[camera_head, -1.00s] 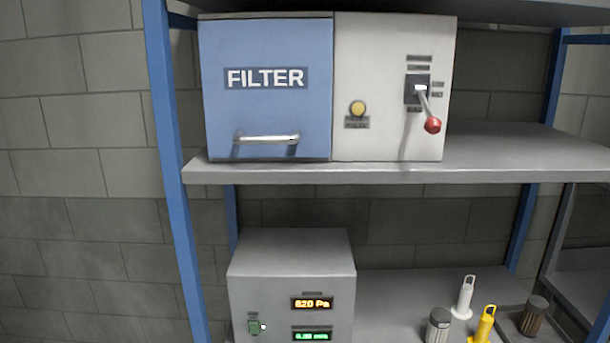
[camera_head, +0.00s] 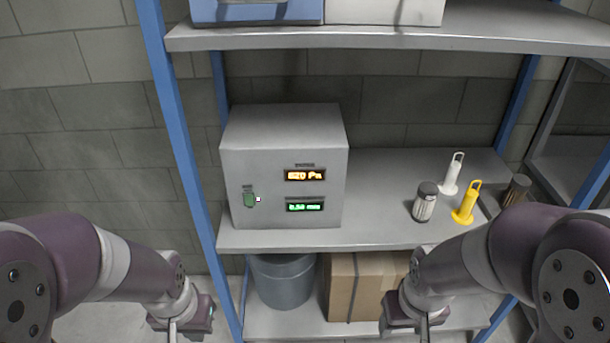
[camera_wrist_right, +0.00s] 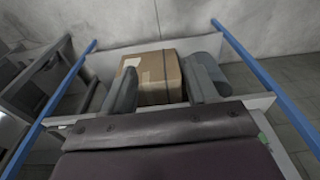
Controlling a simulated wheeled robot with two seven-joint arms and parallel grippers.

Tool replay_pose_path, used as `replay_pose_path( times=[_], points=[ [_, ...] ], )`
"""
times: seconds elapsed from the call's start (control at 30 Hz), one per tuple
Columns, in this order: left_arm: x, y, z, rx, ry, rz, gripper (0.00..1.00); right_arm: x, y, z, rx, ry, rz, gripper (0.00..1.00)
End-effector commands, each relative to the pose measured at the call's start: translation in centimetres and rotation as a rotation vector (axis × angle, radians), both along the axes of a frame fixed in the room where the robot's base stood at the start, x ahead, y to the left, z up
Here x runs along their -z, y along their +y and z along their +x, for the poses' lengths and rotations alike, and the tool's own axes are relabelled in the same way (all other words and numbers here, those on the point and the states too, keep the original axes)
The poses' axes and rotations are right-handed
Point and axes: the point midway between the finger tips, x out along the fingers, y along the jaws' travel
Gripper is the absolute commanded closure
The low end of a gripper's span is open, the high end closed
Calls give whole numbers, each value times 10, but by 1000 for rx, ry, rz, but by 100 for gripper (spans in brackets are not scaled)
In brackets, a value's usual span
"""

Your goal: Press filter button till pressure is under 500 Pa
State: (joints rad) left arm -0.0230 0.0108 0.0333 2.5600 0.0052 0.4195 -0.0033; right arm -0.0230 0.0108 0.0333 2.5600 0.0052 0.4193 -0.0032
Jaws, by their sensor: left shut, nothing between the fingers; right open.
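The grey control box (camera_head: 270,150) stands on the middle shelf. Its orange pressure display (camera_head: 305,175) appears to read 820 Pa, though the digits are blurred. My left gripper (camera_head: 173,334) is shut and empty at the bottom edge. My right gripper (camera_head: 424,334) is open and empty; its fingers show in the right wrist view (camera_wrist_right: 163,92).
A grey-capped jar (camera_head: 425,203), a white handled piece (camera_head: 451,174), a yellow one (camera_head: 466,203) and a dark jar (camera_head: 515,192) stand on the middle shelf. A grey bin (camera_head: 283,282) and cardboard box (camera_head: 365,284) sit below. Blue posts (camera_head: 180,130) frame the rack.

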Motion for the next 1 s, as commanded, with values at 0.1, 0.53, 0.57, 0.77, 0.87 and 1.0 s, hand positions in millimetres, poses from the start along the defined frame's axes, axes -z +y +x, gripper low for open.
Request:
replay_pose_path(
  times=[0.1, 0.53, 0.57, 0.77, 0.87, 1.0],
  points=[
    [0, 0, 0, 0, 0, 0, 100, 0, 0, 0, 0, 0, 0, 42],
    [0, 0, 0, 0, 0, 0, 100, 0, 0, 0, 0, 0, 0, 64],
    [0, 0, 0, 0, 0, 0, 100, 0, 0, 0, 0, 0, 0, 74],
    [0, 0, 0, 0, 0, 0, 100, 0, 0, 0, 0, 0, 0, 100],
    [0, 0, 0, 0, 0, 0, 100, 0, 0, 0, 0, 0, 0, 100],
    [0, 0, 0, 0, 0, 0, 100, 0, 0, 0, 0, 0, 0, 100]
  ],
)
